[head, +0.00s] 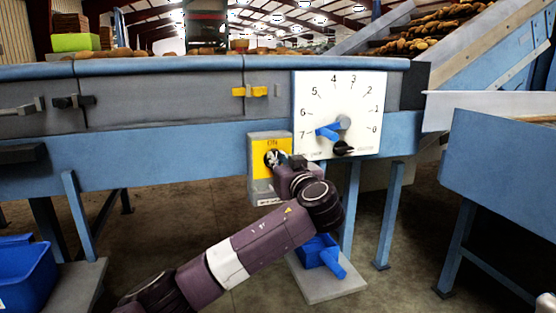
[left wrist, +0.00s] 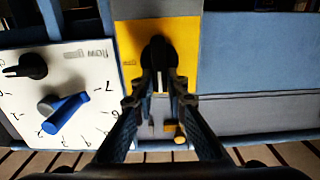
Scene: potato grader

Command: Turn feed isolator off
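The feed isolator (head: 256,143) is a grey box with a yellow front plate marked ON at the top; it hangs on the machine's blue front rail. Its black rotary knob (left wrist: 158,50) shows in the left wrist view, which is upside down. The knob's bar stands upright, with a pale line at its end towards ON. My left gripper (head: 274,158) is at the knob; in the left wrist view its fingertips (left wrist: 161,84) close in on both sides of the bar. The fingers hide part of the yellow plate. My right gripper is not in view.
A white dial panel (head: 310,88) with numbers, a blue pointer and a small black knob (head: 343,148) is close to the right of the isolator. A yellow latch (head: 249,91) sits above. A blue bin (head: 22,275) stands at lower left; a blue object (head: 318,250) lies below the panel.

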